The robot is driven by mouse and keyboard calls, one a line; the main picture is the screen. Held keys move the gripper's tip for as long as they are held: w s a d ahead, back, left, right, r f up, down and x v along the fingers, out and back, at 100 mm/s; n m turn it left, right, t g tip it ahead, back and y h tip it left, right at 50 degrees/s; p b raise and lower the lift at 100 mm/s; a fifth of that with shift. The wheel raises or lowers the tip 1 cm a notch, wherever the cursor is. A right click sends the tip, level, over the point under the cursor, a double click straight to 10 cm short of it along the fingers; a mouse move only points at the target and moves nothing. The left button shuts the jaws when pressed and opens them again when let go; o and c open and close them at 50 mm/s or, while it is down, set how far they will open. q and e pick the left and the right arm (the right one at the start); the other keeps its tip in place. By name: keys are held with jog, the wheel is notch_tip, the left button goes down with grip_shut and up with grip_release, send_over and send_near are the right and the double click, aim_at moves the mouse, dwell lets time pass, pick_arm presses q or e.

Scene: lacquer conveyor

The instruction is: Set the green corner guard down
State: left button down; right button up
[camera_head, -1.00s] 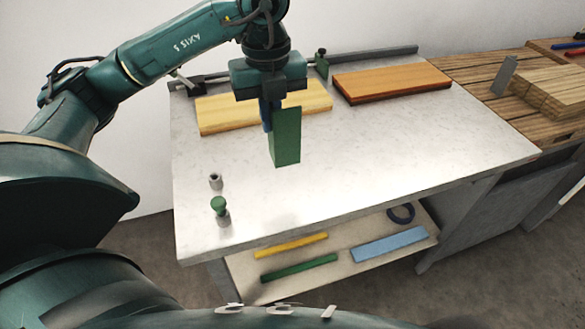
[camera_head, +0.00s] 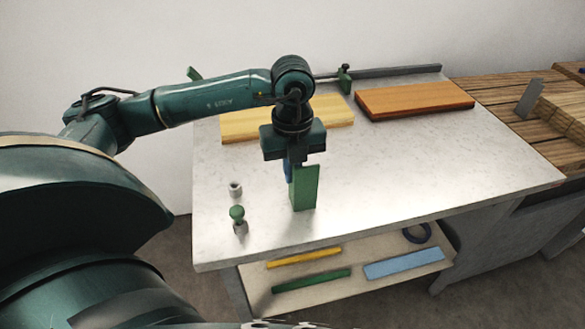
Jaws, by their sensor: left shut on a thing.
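The green corner guard (camera_head: 305,190) is an upright green block-like piece over the front middle of the pale worktop (camera_head: 400,165). My left gripper (camera_head: 294,172) points down and is shut on its upper part, with a blue finger showing at its left side. The guard's lower end is at or very close to the worktop surface; I cannot tell whether it touches. My right gripper is not in view.
A light board (camera_head: 240,125) and an orange-brown board (camera_head: 415,99) lie at the back. A green-topped peg (camera_head: 238,216) and a small grey cylinder (camera_head: 235,188) stand at left. The lower shelf holds yellow (camera_head: 304,257), green (camera_head: 311,280) and blue (camera_head: 403,263) strips.

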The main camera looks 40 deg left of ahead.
pick_arm(q)
jog(key=c, duration=1.6)
grip_release()
jog(key=shift+f, duration=0.1)
